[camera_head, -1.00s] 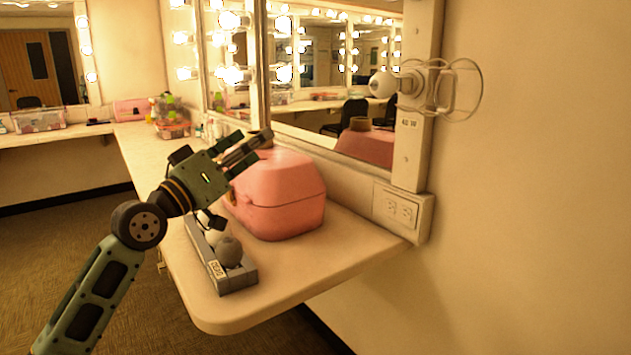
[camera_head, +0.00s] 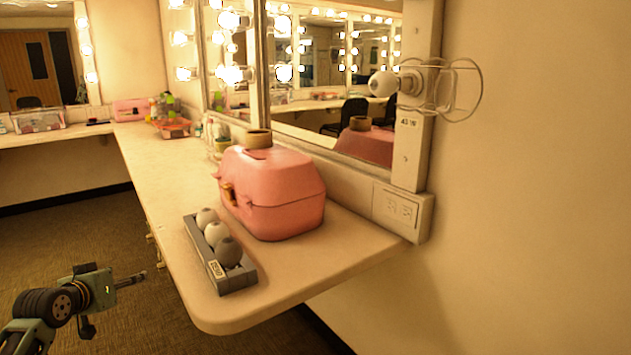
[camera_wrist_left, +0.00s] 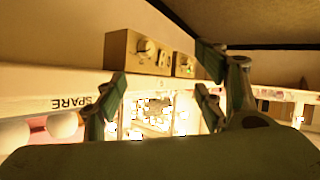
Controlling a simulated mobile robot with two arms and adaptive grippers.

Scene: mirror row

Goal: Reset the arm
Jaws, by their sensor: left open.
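My left gripper (camera_head: 124,281) is low at the bottom left in the head view, off the counter's left side and over the carpet. In the left wrist view its fingers (camera_wrist_left: 165,100) are spread apart with nothing held between them. My right gripper is in neither view.
The counter (camera_head: 183,291) holds a grey tray (camera_head: 238,283) with three bulbs, the front one greyer, and a pink case (camera_head: 284,192) with a brown roll (camera_head: 258,139) on top. A caged bulb fixture (camera_head: 384,84) sits on the mirror post. The carpet (camera_head: 85,228) beside the counter is clear.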

